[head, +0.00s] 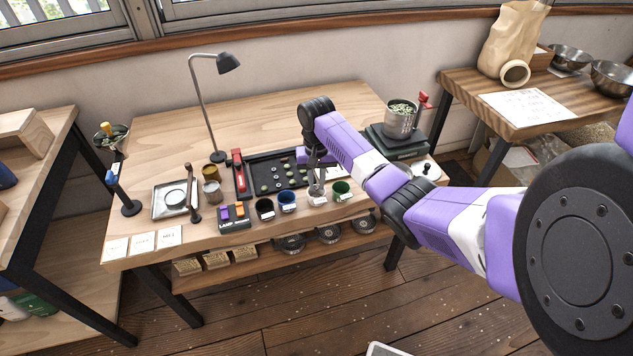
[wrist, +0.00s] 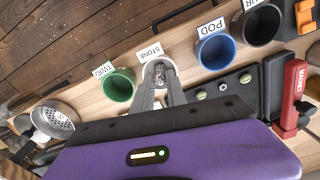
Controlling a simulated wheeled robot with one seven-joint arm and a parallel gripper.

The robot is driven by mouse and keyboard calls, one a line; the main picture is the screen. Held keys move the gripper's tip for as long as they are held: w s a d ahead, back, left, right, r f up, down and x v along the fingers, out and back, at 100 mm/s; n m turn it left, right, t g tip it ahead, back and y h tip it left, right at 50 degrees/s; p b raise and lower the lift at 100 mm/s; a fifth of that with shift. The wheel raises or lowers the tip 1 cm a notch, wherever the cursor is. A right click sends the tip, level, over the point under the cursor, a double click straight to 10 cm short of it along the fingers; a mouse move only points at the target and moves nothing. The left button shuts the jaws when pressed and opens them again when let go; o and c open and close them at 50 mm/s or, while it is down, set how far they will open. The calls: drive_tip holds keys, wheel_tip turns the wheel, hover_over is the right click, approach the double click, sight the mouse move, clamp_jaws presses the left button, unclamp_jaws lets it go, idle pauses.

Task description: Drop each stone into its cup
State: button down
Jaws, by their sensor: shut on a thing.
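My gripper (wrist: 159,80) is shut, its fingertips over the mouth of the pale grey cup with the STONE label (wrist: 151,51). A small grey thing, likely a stone, shows at the tips; its outline is hard to tell from the cup's inside. In the head view my gripper (head: 316,184) points down at this cup. The dark sorting tray (head: 258,159) lies behind the cups with several small greenish and grey pieces on it; my gripper hides part of it. Which of them are stones I cannot tell.
The green TWIG cup (wrist: 119,85) and blue POD cup (wrist: 215,50) flank the stone cup, with a dark cup (wrist: 260,24) beyond. A red magnet tool (wrist: 291,96) lies at the tray's end. A lamp (head: 205,110) stands behind; the table's back is clear.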

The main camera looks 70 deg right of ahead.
idle(0.4)
drive_tip(key=c, duration=1.3)
unclamp_jaws()
drive_tip(key=shift+o, duration=0.2)
drive_tip(key=shift+r, duration=3.9)
